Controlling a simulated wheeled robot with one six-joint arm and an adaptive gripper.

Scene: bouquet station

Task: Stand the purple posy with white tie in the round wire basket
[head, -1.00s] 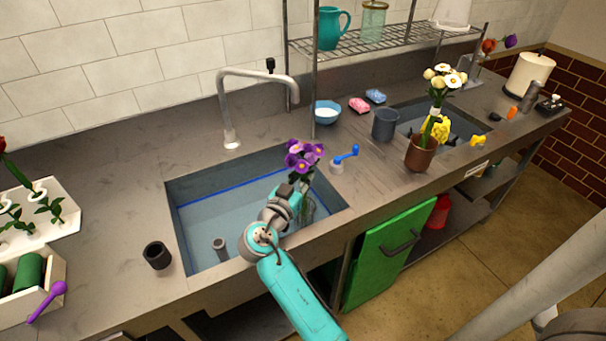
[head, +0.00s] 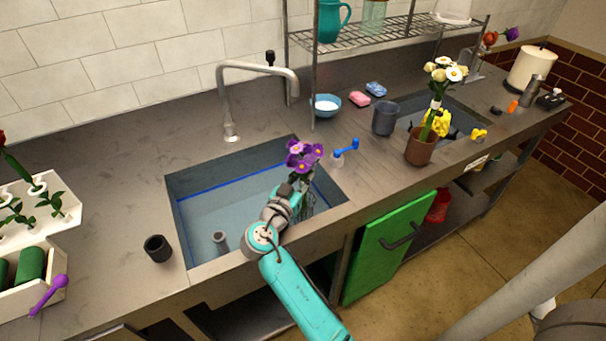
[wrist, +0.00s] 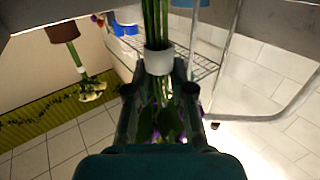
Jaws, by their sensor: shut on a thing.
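The purple posy (head: 304,156) is held upright over the right part of the sink. My gripper (head: 288,190) is shut on it, reaching in from the front. In the wrist view, which is upside down, the stems and white tie (wrist: 158,60) stand between my fingers (wrist: 158,90), with purple petals and leaves below. Thin greyish lines (head: 307,199) show below the flowers at the sink's right side; I cannot tell whether they are stems or the round wire basket. No other part of the basket can be made out.
The sink (head: 200,222) has a raised front rim and a grey faucet (head: 230,130) behind. A blue-handled item (head: 345,150) stands close right of the posy. A brown pot (head: 420,148) with white flowers and a dark cup (head: 385,118) stand farther right.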

